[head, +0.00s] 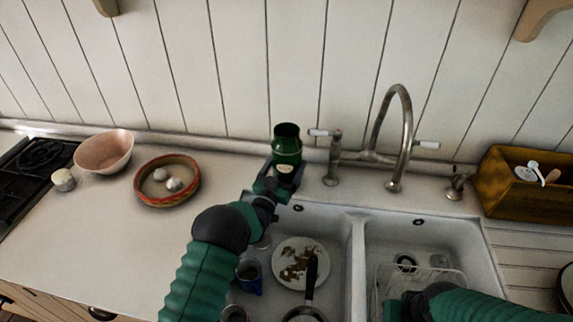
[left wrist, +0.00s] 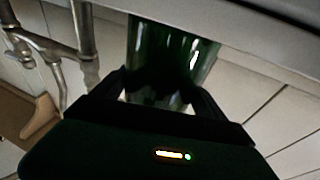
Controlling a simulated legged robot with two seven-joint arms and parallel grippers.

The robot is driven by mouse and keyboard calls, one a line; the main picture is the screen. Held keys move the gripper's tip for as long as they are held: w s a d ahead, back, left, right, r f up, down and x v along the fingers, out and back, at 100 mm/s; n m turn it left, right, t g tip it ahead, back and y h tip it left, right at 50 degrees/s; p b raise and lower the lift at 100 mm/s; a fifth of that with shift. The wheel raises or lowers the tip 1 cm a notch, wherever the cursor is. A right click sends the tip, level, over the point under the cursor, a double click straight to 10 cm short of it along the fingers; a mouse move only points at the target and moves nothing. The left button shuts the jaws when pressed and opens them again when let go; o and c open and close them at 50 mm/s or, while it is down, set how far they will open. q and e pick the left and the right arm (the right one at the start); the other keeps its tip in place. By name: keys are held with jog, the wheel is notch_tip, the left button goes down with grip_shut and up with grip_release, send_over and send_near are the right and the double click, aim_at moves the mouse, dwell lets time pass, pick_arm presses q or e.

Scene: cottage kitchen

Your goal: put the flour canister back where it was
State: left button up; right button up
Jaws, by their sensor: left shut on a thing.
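The dark green canister (head: 287,139), with a pale label low on its front, is upright at the back of the counter, left of the faucet. My left gripper (head: 284,178) is shut on its lower part. Its base is hidden by the gripper, so I cannot tell whether it touches the counter. In the left wrist view the green canister (left wrist: 170,48) sits between the fingers of my left gripper (left wrist: 165,92).
The faucet (head: 404,130) stands close right of the canister. The double sink (head: 355,235) holds a dirty plate (head: 290,252), a pan and a blue mug (head: 249,287). A pink bowl (head: 104,151) and a red-rimmed dish (head: 150,199) stand left. Counter between dish and sink is clear.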

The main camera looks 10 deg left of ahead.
pick_arm(q)
jog(key=shift+d, duration=0.15)
jog(key=o, duration=1.8)
jog(key=shift+d, duration=0.15)
jog(key=shift+o, duration=0.9)
jog(key=shift+d, duration=0.2)
